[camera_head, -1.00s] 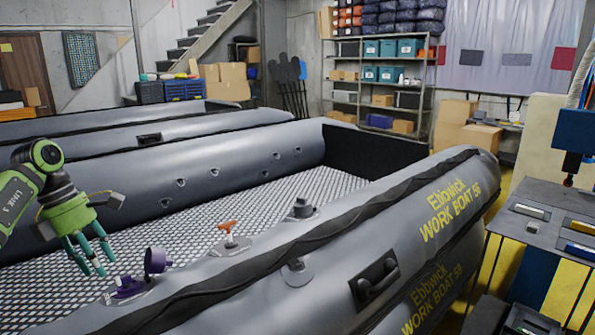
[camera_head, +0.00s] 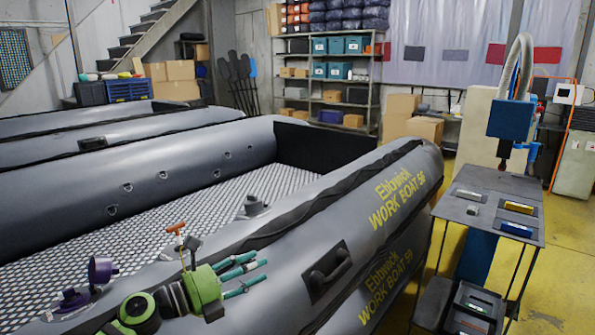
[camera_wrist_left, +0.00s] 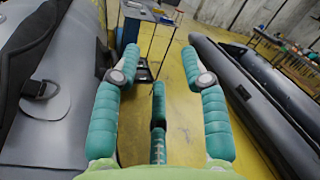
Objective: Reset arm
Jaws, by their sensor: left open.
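My left gripper (camera_head: 240,273) is green with teal ridged fingers and reaches over the near tube of a grey inflatable boat (camera_head: 330,225) in the head view. Its fingers point right. In the left wrist view the fingers of my left gripper (camera_wrist_left: 160,85) are spread apart with nothing between them, above the yellow floor (camera_wrist_left: 185,65). The boat's tube (camera_wrist_left: 55,120) runs along the left of that view. My right gripper is not in view.
A dark workstation table (camera_head: 500,195) stands at the right. Another grey boat (camera_wrist_left: 240,85) lies across the floor in the wrist view. Shelves (camera_head: 330,80) stand behind.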

